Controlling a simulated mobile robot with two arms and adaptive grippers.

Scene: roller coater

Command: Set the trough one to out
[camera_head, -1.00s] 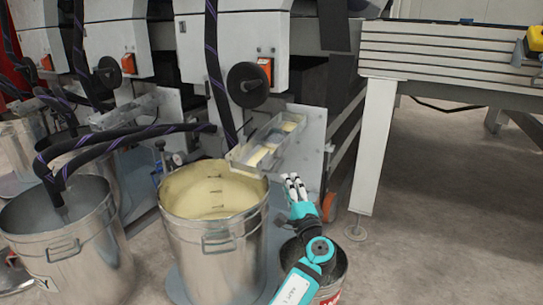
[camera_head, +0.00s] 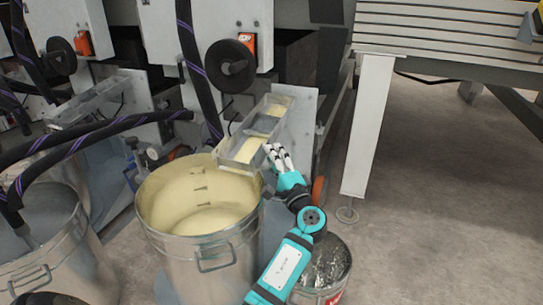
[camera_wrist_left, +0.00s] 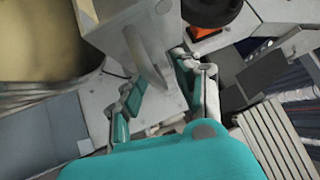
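A grey metal trough (camera_head: 232,150) with pale yellow stuff in it juts from the machine over the rim of a steel bucket (camera_head: 200,245) holding pale yellow liquid. A similar trough (camera_head: 88,103) shows further left; I cannot read which is trough one. My left gripper (camera_head: 275,154) is at the near right side of the closer trough. In the left wrist view the gripper (camera_wrist_left: 160,77) is open, with a curved metal handle (camera_wrist_left: 147,58) between or just beyond its fingers. I cannot tell whether they touch it. My right gripper is not in view.
A smaller metal bucket (camera_head: 327,268) stands below my left arm. A black handwheel (camera_head: 231,67) and an orange switch (camera_head: 248,45) sit above the trough. Black hoses hang at the left. A white table leg (camera_head: 367,130) stands right; the floor beyond is clear.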

